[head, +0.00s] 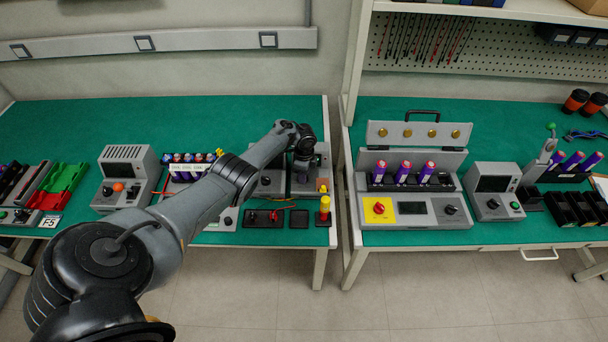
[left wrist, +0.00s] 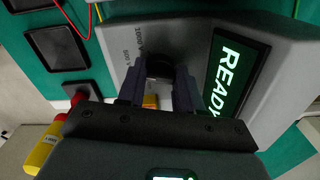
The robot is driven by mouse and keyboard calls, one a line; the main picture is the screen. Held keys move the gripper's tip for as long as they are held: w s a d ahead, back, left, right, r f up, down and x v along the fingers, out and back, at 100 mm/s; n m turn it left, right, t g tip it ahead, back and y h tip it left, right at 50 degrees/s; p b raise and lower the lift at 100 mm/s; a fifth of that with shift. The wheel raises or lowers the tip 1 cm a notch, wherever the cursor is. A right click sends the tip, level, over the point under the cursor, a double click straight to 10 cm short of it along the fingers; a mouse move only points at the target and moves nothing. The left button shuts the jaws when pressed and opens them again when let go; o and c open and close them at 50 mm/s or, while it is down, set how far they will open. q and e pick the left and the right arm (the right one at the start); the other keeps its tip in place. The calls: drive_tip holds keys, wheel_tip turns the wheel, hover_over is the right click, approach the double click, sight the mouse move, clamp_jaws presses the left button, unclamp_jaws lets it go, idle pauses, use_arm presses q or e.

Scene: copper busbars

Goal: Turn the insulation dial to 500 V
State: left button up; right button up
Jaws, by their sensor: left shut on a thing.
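The insulation tester is a grey box with a lit screen (left wrist: 232,72) reading "READY" in the left wrist view. Its dial (left wrist: 160,66) is a dark round knob beside the screen, with small printed voltage labels (left wrist: 140,36) around it, too partly hidden to read fully. My left gripper (left wrist: 160,92) is shut on the dial, one finger on each side. In the head view the left gripper (head: 303,168) reaches down over the tester (head: 322,160), and the arm and hand hide the dial. The dial's pointer is not clear. My right gripper is not in view.
Black square pads (head: 299,218) and a yellow post with a red top (head: 324,209) stand in front of the tester. Thin red and green leads run close by. Another grey instrument with a red-and-yellow switch (head: 379,209) stands across the table gap to the right.

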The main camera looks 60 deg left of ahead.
use_arm(q)
drive_tip(key=shift+m, duration=0.5)
drive_tip(key=o, duration=1)
drive_tip(key=shift+o, duration=0.2)
wheel_tip(320, 180, up, 11)
drive_tip(key=p, duration=0.5)
